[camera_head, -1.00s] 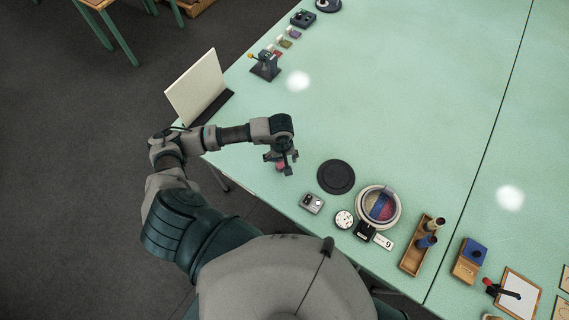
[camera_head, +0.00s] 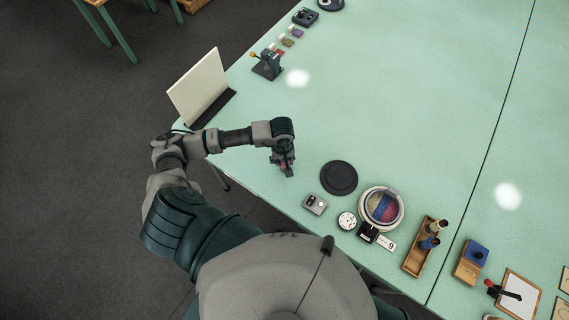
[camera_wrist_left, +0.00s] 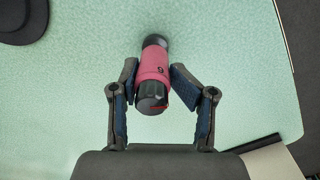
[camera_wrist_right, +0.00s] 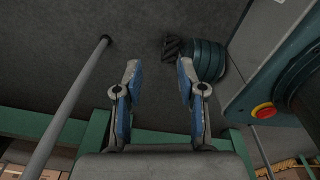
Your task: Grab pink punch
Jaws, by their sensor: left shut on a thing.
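The pink punch (camera_wrist_left: 154,68) is a pink cylinder with black ends, between the fingers of my left gripper (camera_wrist_left: 152,84) in the left wrist view. The gripper is shut on its pink body, with one finger pad on each side. The punch appears close above the green table (camera_wrist_left: 80,80); I cannot tell whether its far end touches it. In the head view my left gripper (camera_head: 285,170) is over the table's near-left edge and mostly hides the punch. My right gripper (camera_wrist_right: 157,85) is open and empty in the right wrist view, over dark floor.
A black disc (camera_head: 339,178) lies right of my left gripper, with a small grey box (camera_head: 314,204) and a round tray of coloured material (camera_head: 381,208) near it. A white panel (camera_head: 198,84) stands at the left edge. The table's middle is clear.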

